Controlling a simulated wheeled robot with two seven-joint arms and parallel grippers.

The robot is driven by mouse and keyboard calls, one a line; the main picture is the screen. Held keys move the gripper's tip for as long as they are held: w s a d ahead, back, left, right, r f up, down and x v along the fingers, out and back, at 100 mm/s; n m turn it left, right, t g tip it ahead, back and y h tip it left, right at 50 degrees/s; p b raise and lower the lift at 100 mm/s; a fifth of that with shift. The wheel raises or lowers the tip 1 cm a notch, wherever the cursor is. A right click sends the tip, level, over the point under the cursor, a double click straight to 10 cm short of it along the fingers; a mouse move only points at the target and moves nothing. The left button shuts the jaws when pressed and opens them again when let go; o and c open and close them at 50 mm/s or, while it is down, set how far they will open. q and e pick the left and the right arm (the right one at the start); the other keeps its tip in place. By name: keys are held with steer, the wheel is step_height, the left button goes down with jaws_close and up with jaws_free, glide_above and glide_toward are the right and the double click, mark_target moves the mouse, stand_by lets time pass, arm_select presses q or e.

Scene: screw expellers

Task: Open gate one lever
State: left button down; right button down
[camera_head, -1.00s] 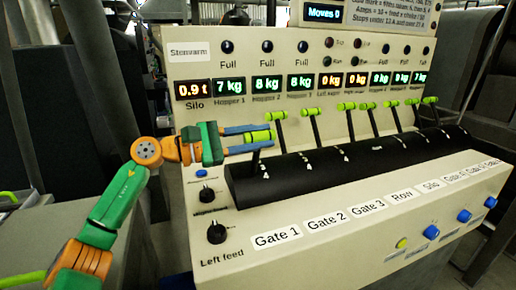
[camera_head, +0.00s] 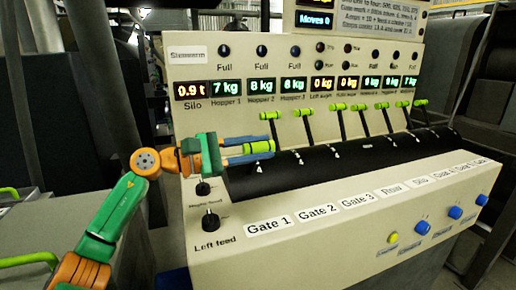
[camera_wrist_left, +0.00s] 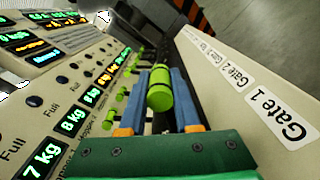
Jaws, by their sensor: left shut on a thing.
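The gate one lever has a lime green cylindrical handle (camera_head: 257,147) and stands at the left end of the black curved lever housing (camera_head: 300,170). My left gripper (camera_head: 268,146) reaches in from the left and is shut on this handle, with blue fingers above and below it. The handle sits lower and nearer the front than the other levers' handles. In the left wrist view the handle (camera_wrist_left: 160,92) lies between the two blue fingers of the gripper (camera_wrist_left: 163,82). The lever's stem is mostly hidden. The "Gate 1" label (camera_head: 269,226) is on the front panel. My right gripper is out of view.
Several other green-handled levers stand in a row to the right, the nearest one (camera_head: 270,115) just behind my gripper. Lit weight displays (camera_head: 227,87) line the panel behind. A black Left feed knob (camera_head: 210,221) and blue buttons (camera_head: 454,212) are on the front.

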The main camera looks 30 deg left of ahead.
arm_select(q)
steer(key=c, duration=0.7)
jaws_free()
steer(key=shift+s+d+f, duration=0.1)
steer(key=shift+f, duration=0.15)
steer(key=shift+o, duration=0.4)
steer(key=shift+s+a, duration=0.1)
steer(key=shift+a, duration=0.1)
steer(key=b+v, duration=0.3)
steer(key=v, duration=0.3)
steer(key=shift+s+a, duration=0.2)
steer(key=shift+s, duration=0.05)
